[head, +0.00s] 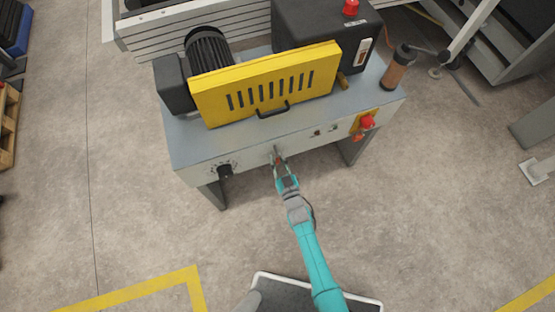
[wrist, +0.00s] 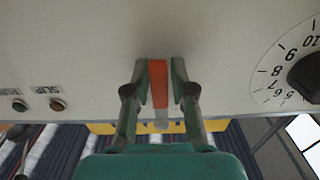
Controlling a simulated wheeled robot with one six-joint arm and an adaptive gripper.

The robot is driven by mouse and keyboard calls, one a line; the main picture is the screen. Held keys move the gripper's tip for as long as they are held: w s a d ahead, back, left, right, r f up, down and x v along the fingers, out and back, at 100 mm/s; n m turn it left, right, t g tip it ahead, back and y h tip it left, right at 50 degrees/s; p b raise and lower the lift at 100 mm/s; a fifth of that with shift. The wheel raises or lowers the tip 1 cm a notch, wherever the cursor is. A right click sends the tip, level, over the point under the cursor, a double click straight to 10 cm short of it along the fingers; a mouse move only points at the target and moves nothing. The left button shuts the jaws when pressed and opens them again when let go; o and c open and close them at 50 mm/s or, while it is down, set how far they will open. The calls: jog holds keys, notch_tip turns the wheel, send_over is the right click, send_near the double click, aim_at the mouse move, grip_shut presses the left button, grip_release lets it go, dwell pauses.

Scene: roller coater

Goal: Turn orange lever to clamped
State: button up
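The orange lever (wrist: 158,82) is on the pale front panel of the roller coater (head: 205,165). In the wrist view it runs nearly straight up and down the picture, with a greyish end at the bottom. My gripper (wrist: 159,80) has one finger on each side of the lever, close against it, and looks shut on it. In the head view my gripper (head: 280,161) is at the middle of the front panel and covers most of the lever. I cannot read any lever position marks.
A black dial (head: 225,171) is left of my gripper on the panel. A red knob on a yellow plate (head: 366,122) is at the panel's right. A yellow guard (head: 265,82) with a handle stands above. The floor in front is mostly clear.

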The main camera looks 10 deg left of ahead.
jog(key=shift+o, duration=0.6)
jog(key=v, duration=1.2)
jog(key=shift+d, duration=0.1)
jog(key=s+d+r+m+t+h, duration=0.1)
jog(key=s+d+r+m+h, duration=0.15)
jog(key=s+d+r, duration=0.35)
jog(key=s+d+r+m+h, duration=0.1)
jog(key=s+d+r+h, duration=0.2)
jog(key=s+d, duration=0.6)
jog(key=s+d+r+m+h, duration=0.1)
jog(key=s+d+r, duration=0.1)
jog(key=s+r, duration=0.2)
jog(key=s+d+r+m+h, duration=0.1)
jog(key=s+r, duration=0.3)
jog(key=r, duration=0.6)
jog(key=s+d+r+m+g+h, duration=0.1)
jog(key=s+d+r+h, duration=0.1)
jog(key=r, duration=0.5)
jog(key=shift+s+d, duration=0.9)
jog(key=shift+d, duration=0.05)
jog(key=shift+r+h, duration=0.1)
jog(key=shift+h, duration=0.15)
